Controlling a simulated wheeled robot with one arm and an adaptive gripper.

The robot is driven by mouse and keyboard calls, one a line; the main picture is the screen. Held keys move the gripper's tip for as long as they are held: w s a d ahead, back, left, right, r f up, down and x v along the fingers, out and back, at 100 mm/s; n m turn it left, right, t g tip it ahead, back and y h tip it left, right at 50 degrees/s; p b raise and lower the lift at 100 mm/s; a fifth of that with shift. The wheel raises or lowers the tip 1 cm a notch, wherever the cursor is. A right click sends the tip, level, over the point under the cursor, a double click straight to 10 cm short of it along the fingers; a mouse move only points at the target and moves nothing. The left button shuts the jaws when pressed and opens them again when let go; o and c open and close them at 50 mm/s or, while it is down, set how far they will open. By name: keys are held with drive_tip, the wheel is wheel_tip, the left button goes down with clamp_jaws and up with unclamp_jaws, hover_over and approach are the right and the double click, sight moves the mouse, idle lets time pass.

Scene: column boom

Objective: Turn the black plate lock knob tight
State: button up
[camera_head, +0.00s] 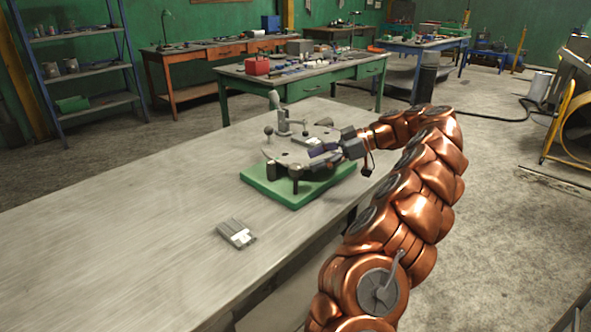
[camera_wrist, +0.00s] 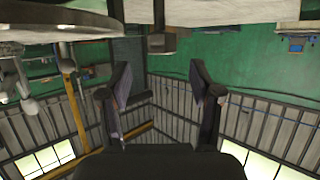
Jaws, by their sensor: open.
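A round grey plate (camera_head: 289,152) sits on a green base (camera_head: 285,190) on the long table. Small dark knobs and posts stand around its rim, and a black one (camera_head: 295,172) is at the near edge. I cannot tell for certain which is the plate lock knob. My gripper (camera_head: 322,153) is at the plate's right side, its fingers pointing left. In the wrist view my gripper (camera_wrist: 160,88) is open, with nothing between the fingers. A dark block on a stem (camera_wrist: 160,43) appears beyond the fingertips, apart from them. The plate's pale edge (camera_wrist: 60,26) crosses the top there.
A small grey flat piece (camera_head: 236,233) lies on the table (camera_head: 130,225) in front of the base. An upright grey fitting (camera_head: 276,108) stands at the plate's far side. The table's left part is clear. Other workbenches stand farther back.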

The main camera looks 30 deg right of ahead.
sight(299, 166)
drive_tip(key=shift+x, duration=3.1)
drive_tip(key=shift+s, duration=0.1)
drive_tip(key=c, duration=1.1)
